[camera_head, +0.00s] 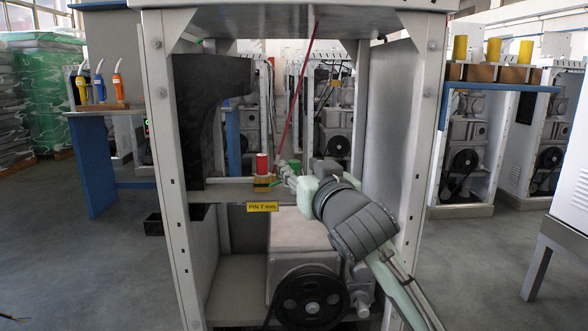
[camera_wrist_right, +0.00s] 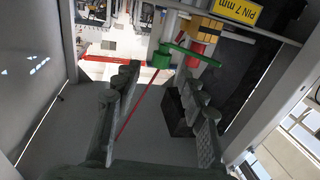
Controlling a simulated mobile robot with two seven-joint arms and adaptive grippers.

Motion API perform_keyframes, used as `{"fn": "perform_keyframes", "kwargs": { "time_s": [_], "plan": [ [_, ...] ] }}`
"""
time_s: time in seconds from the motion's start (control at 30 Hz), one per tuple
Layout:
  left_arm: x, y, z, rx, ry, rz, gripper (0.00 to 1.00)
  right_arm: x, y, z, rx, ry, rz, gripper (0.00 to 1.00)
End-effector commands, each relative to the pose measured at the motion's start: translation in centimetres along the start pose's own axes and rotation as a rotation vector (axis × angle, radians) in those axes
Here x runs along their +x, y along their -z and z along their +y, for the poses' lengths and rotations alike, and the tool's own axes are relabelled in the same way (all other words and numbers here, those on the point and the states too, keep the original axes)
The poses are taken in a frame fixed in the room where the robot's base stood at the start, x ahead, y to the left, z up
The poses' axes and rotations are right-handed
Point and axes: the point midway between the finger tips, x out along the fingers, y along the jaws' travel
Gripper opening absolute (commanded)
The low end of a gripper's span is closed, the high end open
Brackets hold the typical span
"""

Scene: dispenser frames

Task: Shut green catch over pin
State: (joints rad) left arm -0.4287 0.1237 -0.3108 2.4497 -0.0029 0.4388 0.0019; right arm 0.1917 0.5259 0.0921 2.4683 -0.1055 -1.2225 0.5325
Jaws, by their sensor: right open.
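In the head view the red cylinder (camera_head: 262,163) stands upright above the yellow block (camera_head: 263,182) on the frame's crossbar; the catch is small there. I cannot make out the pin or how far the catch is turned. My right gripper (camera_wrist_right: 155,78) is open and empty, its fingertips near the round green part. In the head view it (camera_head: 289,172) is right of the red cylinder. My left gripper is out of view.
A yellow "PIN 7 mm" label (camera_head: 262,207) is on the crossbar. A thin red rod (camera_head: 300,80) slants down close to my right gripper. Grey frame posts (camera_head: 165,150) stand at both sides. A motor with a black pulley (camera_head: 310,298) is below.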

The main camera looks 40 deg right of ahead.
Motion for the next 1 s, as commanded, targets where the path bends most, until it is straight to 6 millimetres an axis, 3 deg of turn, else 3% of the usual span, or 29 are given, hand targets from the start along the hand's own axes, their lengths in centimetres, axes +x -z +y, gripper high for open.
{"fn": "perform_keyframes", "kwargs": {
  "time_s": [0.07,0.33,0.7,1.0],
  "plan": [
    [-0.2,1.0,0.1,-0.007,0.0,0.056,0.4,0.7,-0.1,0.1,-0.003,-0.002,0.0,0.42],
    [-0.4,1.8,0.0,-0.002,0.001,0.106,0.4,4.5,0.0,0.1,-0.002,-0.001,0.0,0.42],
    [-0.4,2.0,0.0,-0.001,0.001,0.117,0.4,5.2,0.0,0.0,-0.001,0.0,-0.001,0.42],
    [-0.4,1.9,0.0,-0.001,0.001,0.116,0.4,5.2,0.0,0.0,-0.001,0.0,-0.001,0.07]
  ]
}}
